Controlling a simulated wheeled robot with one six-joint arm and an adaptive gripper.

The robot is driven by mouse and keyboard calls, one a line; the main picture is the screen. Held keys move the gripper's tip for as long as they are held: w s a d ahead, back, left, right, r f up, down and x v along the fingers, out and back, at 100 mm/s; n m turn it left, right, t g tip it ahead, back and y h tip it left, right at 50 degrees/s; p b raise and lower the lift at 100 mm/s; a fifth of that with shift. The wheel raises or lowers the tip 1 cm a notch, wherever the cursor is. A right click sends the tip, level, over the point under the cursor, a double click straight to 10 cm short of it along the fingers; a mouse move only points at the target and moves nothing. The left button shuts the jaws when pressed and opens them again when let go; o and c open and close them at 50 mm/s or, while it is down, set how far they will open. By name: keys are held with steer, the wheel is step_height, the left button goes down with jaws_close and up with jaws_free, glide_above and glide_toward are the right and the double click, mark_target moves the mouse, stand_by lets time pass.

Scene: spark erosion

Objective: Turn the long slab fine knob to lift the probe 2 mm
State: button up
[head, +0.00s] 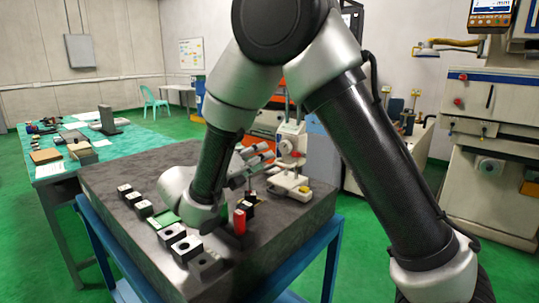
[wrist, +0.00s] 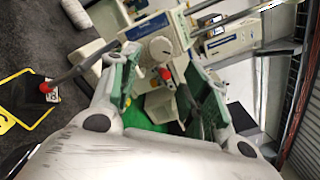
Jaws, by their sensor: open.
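My gripper (head: 254,162) hangs over the dark stone slab (head: 105,180) in the head view, its fingers pointing away from me. In the wrist view my gripper (wrist: 160,62) is open, with green pads on its two fingers. A round grey knob (wrist: 160,48) on a pale instrument shows between and beyond the fingertips. I cannot tell whether this is the fine knob. Nothing is held. A pale instrument base (head: 290,187) stands on the slab right of my gripper. The probe cannot be made out clearly, and my arm hides part of the slab.
Several dark and metal blocks (head: 185,247) line the slab's near left side. A red upright piece (head: 239,221) stands near its front, close to my wrist. A green-topped table (head: 65,168) is at left. A pale machine (head: 497,150) stands at right. Green floor is open at left.

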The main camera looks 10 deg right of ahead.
mark_target(282, 146)
steer(key=shift+s+a, duration=0.3)
steer(key=shift+a, duration=0.1)
steer(key=shift+o, duration=1.3)
steer(key=shift+w+d+r+m+g, duration=0.2)
steer(key=shift+w+d+m+g, duration=0.25)
steer(key=shift+w, duration=0.15)
steer(key=shift+w+d+r+m+g, duration=0.2)
steer(key=shift+w+d+m+g, duration=0.15)
steer(key=shift+w+d+m, duration=0.15)
steer(key=w+d+g, duration=0.1)
steer(key=d, duration=0.1)
steer(key=w+d+m+g, duration=0.1)
steer(key=w+d, duration=0.1)
steer(key=w+d+g, duration=0.2)
steer(key=shift+w+d, duration=0.1)
steer(key=shift+d, duration=0.3)
steer(key=shift+c, duration=0.2)
